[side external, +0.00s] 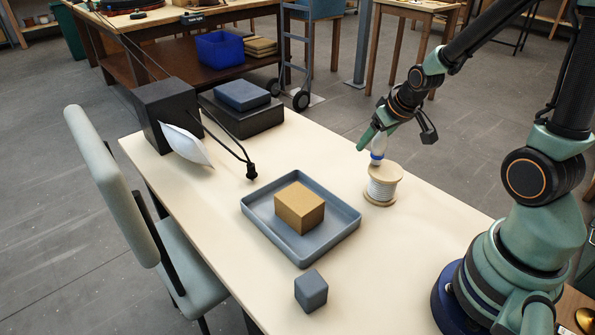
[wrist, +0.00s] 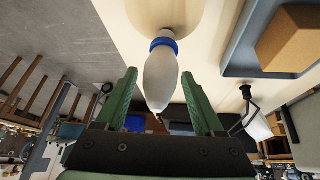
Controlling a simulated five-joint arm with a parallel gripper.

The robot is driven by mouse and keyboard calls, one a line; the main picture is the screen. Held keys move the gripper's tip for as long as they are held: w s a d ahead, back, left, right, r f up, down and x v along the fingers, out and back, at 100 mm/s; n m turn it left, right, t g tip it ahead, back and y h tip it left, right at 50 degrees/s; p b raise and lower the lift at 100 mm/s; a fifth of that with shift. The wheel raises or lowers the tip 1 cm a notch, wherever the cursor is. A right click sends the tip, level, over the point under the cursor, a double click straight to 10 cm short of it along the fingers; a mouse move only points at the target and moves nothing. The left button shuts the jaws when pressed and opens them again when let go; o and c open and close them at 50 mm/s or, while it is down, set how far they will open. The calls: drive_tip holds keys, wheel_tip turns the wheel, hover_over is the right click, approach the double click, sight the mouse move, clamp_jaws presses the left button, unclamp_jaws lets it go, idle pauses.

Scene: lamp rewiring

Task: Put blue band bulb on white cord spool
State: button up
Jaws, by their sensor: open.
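The blue band bulb (side external: 377,157) is white with a blue ring near its lower end. It appears to stand upright on top of the white cord spool (side external: 382,188), which has pale wooden flanges and sits on the table. In the wrist view the bulb (wrist: 161,80) shows whole, its banded end against the spool's round wooden top (wrist: 178,14). My gripper (side external: 372,142) is just above the spool at the bulb's upper part. In the wrist view my gripper's green fingers (wrist: 159,73) are open on either side of the bulb, with visible gaps to it.
A blue-grey tray (side external: 257,222) holding a tan box (side external: 300,207) lies left of the spool. A grey cube (side external: 311,291) is nearer the front.

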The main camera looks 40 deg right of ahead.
drive_tip(key=v, duration=1)
drive_tip(key=s+a+r+n+y, duration=0.1)
drive_tip(key=a+r, duration=0.4)
drive_tip(key=a, duration=0.6)
drive_tip(key=shift+s+n+y, duration=0.4)
drive_tip(key=shift+s+n, duration=0.3)
drive_tip(key=shift+s, duration=0.1)
